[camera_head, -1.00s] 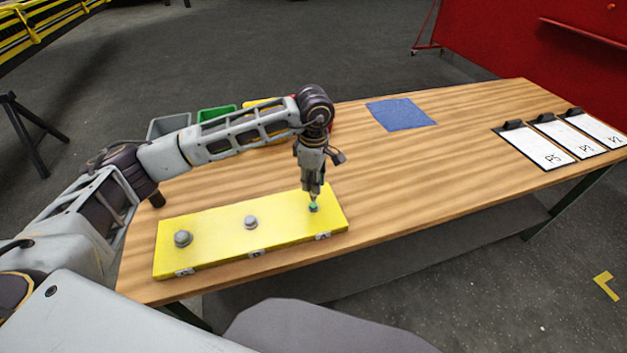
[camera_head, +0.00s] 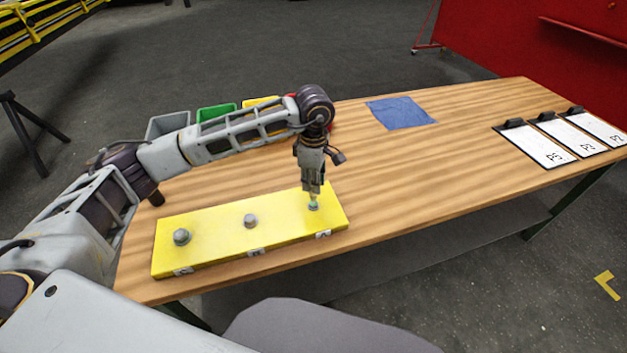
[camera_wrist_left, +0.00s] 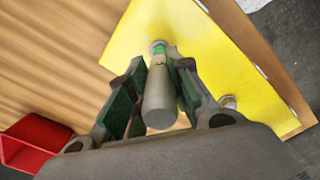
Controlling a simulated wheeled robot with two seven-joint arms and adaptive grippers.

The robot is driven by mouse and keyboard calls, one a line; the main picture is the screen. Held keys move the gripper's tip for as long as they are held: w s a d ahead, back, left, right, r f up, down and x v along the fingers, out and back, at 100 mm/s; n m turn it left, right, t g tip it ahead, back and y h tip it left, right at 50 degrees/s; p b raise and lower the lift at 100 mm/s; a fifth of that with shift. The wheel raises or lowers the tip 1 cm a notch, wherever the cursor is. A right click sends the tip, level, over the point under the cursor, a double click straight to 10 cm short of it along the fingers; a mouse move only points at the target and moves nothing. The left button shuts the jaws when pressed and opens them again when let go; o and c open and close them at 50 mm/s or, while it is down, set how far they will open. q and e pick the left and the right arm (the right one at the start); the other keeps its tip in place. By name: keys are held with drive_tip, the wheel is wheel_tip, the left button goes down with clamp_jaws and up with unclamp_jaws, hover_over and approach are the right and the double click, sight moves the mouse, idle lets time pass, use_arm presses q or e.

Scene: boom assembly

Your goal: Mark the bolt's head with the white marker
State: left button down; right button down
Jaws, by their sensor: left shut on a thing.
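The white marker (camera_wrist_left: 159,98) is upright in my left gripper (camera_head: 313,190), which is shut on it; its body looks pale grey in the left wrist view. The marker's lower end is over the right-hand bolt (camera_head: 313,206) on the yellow board (camera_head: 282,234). Green shows at the marker's lower end, close to the bolt's head (camera_wrist_left: 157,44). I cannot tell whether the tip touches the head. Two more bolts stand on the board: a middle one (camera_head: 250,221) and a larger left one (camera_head: 182,237). My right gripper is out of view.
Grey (camera_head: 168,125), green (camera_head: 214,112) and yellow (camera_head: 260,103) bins stand behind my left arm; a red bin (camera_wrist_left: 33,142) shows in the wrist view. A blue mat (camera_head: 400,113) and several clipboards (camera_head: 538,147) lie farther right. The wooden table (camera_head: 430,175) is clear between.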

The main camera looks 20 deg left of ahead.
use_arm(q)
drive_tip(key=shift+f+b, duration=0.3)
drive_tip(key=shift+f, duration=0.05)
idle(0.4)
drive_tip(key=shift+r, duration=0.2)
idle(0.4)
drive_tip(key=shift+r, duration=0.65)
drive_tip(key=shift+r+p, duration=0.9)
drive_tip(key=shift+r, duration=1.3)
drive_tip(key=shift+a, duration=0.1)
